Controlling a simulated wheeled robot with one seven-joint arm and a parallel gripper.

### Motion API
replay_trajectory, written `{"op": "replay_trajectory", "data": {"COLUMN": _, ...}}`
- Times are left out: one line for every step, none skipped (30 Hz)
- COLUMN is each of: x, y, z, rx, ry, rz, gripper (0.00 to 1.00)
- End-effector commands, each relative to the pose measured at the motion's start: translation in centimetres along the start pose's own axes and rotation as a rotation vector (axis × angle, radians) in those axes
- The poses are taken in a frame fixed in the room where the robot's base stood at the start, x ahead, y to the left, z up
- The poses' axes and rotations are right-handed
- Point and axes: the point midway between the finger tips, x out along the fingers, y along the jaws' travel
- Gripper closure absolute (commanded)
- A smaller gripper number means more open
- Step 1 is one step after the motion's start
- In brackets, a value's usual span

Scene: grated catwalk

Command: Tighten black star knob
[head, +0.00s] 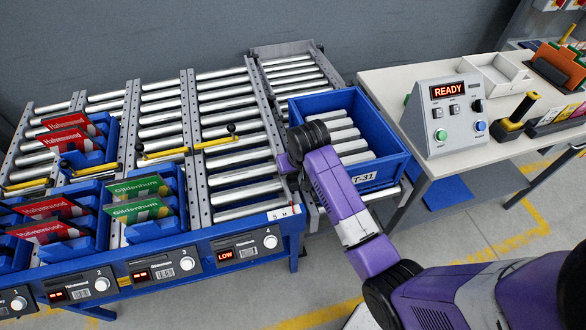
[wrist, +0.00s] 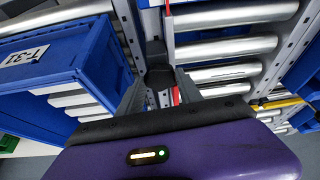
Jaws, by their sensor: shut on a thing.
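The black star knob (wrist: 158,77) shows in the wrist view as a dark block between my two grey fingers, on the metal frame beside the rollers. My gripper (wrist: 160,87) is shut on it, a finger on each side. The knob's lobes and its thread are too dark and small to make out. In the head view my purple arm reaches to the rail between the lane marked 4 and the blue tote. My wrist hides the knob there, and the fingers are hardly visible.
A blue tote (head: 384,143) marked T-31 stands on rollers right beside my wrist. Roller lanes (head: 232,160) lie to the left, with a yellow bar (head: 185,149) across them and blue bins of red and green packets. A control box (head: 445,115) reading READY stands on the right table.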

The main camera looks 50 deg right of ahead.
Motion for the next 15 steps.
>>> {"op": "replay_trajectory", "data": {"x": -0.05, "y": -0.03, "z": -0.08, "rx": 0.005, "ry": 0.002, "rz": 0.001, "gripper": 0.98}}
{"op": "replay_trajectory", "data": {"x": -0.05, "y": -0.02, "z": -0.08, "rx": 0.008, "ry": 0.002, "rz": 0.002, "gripper": 0.98}}
{"op": "replay_trajectory", "data": {"x": -0.04, "y": -0.01, "z": -0.08, "rx": 0.01, "ry": 0.002, "rz": 0.003, "gripper": 0.98}}
{"op": "replay_trajectory", "data": {"x": -0.04, "y": -0.01, "z": -0.08, "rx": 0.011, "ry": 0.002, "rz": 0.004, "gripper": 0.98}}
{"op": "replay_trajectory", "data": {"x": -0.04, "y": -0.01, "z": -0.08, "rx": 0.012, "ry": 0.002, "rz": 0.004, "gripper": 0.98}}
{"op": "replay_trajectory", "data": {"x": -0.04, "y": 0.0, "z": -0.08, "rx": 0.012, "ry": 0.002, "rz": 0.004, "gripper": 0.98}}
{"op": "replay_trajectory", "data": {"x": -0.04, "y": 0.0, "z": -0.08, "rx": 0.012, "ry": 0.002, "rz": 0.004, "gripper": 0.98}}
{"op": "replay_trajectory", "data": {"x": -0.04, "y": 0.0, "z": -0.09, "rx": 0.012, "ry": 0.002, "rz": 0.004, "gripper": 0.98}}
{"op": "replay_trajectory", "data": {"x": -0.04, "y": 0.0, "z": -0.09, "rx": 0.012, "ry": 0.002, "rz": 0.004, "gripper": 0.98}}
{"op": "replay_trajectory", "data": {"x": -0.04, "y": 0.0, "z": -0.09, "rx": 0.012, "ry": 0.002, "rz": 0.004, "gripper": 0.98}}
{"op": "replay_trajectory", "data": {"x": -0.04, "y": 0.0, "z": -0.09, "rx": 0.011, "ry": 0.002, "rz": 0.004, "gripper": 0.98}}
{"op": "replay_trajectory", "data": {"x": -0.04, "y": 0.0, "z": -0.09, "rx": 0.011, "ry": 0.002, "rz": 0.004, "gripper": 0.98}}
{"op": "replay_trajectory", "data": {"x": -0.04, "y": 0.0, "z": -0.09, "rx": 0.011, "ry": 0.002, "rz": 0.004, "gripper": 0.98}}
{"op": "replay_trajectory", "data": {"x": -0.04, "y": -0.01, "z": -0.09, "rx": 0.011, "ry": 0.002, "rz": 0.004, "gripper": 0.56}}
{"op": "replay_trajectory", "data": {"x": -0.04, "y": -0.01, "z": -0.1, "rx": 0.011, "ry": 0.002, "rz": 0.004, "gripper": 0.48}}
